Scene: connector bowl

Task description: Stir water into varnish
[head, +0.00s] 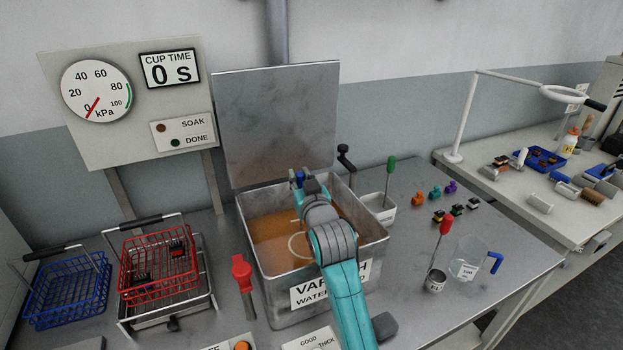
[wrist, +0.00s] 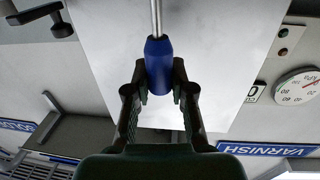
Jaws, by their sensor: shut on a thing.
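The open metal tank (head: 280,310) holds amber-brown varnish (head: 265,245) and has a partly hidden label reading "VARNISH" and "WATER". My gripper (head: 300,182) is over the tank, with my arm reaching in from the front. It is shut on the blue handle (head: 299,175) of a stirrer. In the wrist view, the blue handle (wrist: 158,65) sits between the two fingers, with a metal rod running from it. A pale ring (head: 299,245) shows at the varnish, possibly the stirrer's lower end. A clear jug (head: 466,262) with a blue handle stands right of the tank.
The tank's lid (head: 277,120) stands raised behind. Red (head: 155,265) and blue (head: 65,290) wire baskets are at left. A metal cup (head: 436,282) holds a red-handled tool. A white container (head: 378,212) holds a green-handled one.

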